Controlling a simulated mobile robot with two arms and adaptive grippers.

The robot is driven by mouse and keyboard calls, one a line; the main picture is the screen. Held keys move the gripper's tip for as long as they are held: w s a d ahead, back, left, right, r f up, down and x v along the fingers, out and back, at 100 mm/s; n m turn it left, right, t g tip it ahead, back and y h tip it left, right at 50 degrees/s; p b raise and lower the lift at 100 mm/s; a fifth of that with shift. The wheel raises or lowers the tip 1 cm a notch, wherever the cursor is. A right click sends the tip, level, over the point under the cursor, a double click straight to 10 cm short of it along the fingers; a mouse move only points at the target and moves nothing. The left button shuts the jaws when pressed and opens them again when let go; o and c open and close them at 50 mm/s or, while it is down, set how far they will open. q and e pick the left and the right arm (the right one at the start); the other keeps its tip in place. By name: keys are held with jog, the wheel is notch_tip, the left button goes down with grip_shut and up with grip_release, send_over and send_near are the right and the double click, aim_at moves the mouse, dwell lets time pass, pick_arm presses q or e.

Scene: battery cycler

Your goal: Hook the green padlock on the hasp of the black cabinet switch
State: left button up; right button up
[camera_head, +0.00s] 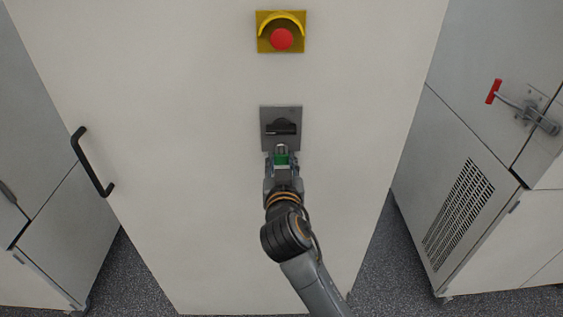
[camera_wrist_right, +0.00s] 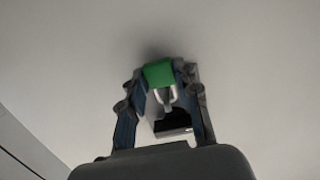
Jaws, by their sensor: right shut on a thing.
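The green padlock (camera_head: 281,160) is between the fingers of my right gripper (camera_head: 281,164), which is shut on it, just below the black cabinet switch (camera_head: 281,127) on its grey plate. In the right wrist view, the padlock's green body (camera_wrist_right: 159,73) sits between the fingertips of the right gripper (camera_wrist_right: 162,82), and its pale shackle (camera_wrist_right: 173,92) points toward the grey plate and the dark switch (camera_wrist_right: 171,119). The hasp cannot be made out clearly, and I cannot tell whether the shackle touches it. My left gripper is not in view.
A red emergency button (camera_head: 281,39) on a yellow plate is above the switch. A black door handle (camera_head: 92,162) is at the left. A red-handled latch (camera_head: 523,106) is on the right cabinet. The white panel around the switch is clear.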

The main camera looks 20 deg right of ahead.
jog(key=o, duration=1)
